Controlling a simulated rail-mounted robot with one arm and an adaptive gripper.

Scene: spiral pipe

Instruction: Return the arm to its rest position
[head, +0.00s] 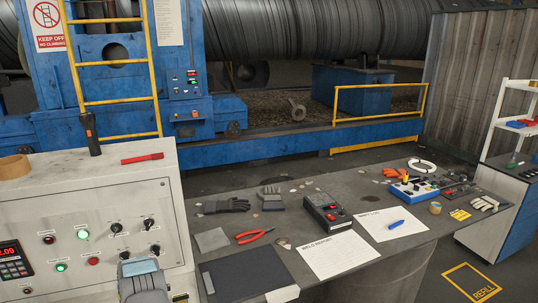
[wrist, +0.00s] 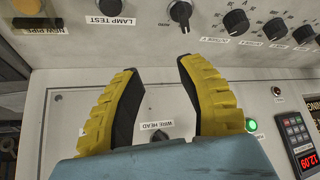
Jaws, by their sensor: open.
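My gripper (wrist: 158,68) is open and empty in the wrist view, its two yellow fingers with black inner pads spread apart. It points at the grey control panel (wrist: 75,115), whose front also shows in the head view (head: 115,205). A small black switch labelled WIRE HEAD (wrist: 159,136) shows between the fingers, partly hidden by the blue-grey gripper body. I cannot tell how far the fingertips are from the panel. In the head view, a grey-blue part of my arm stands before the panel at the bottom, and the fingers cannot be made out.
The panel carries several knobs (wrist: 236,22), a green lit button (wrist: 252,125) and a red number display (wrist: 297,133). A flashlight (head: 91,133) and tape roll (head: 14,167) rest on top. The workbench (head: 345,190) at right holds gloves, red pliers (head: 255,236) and papers.

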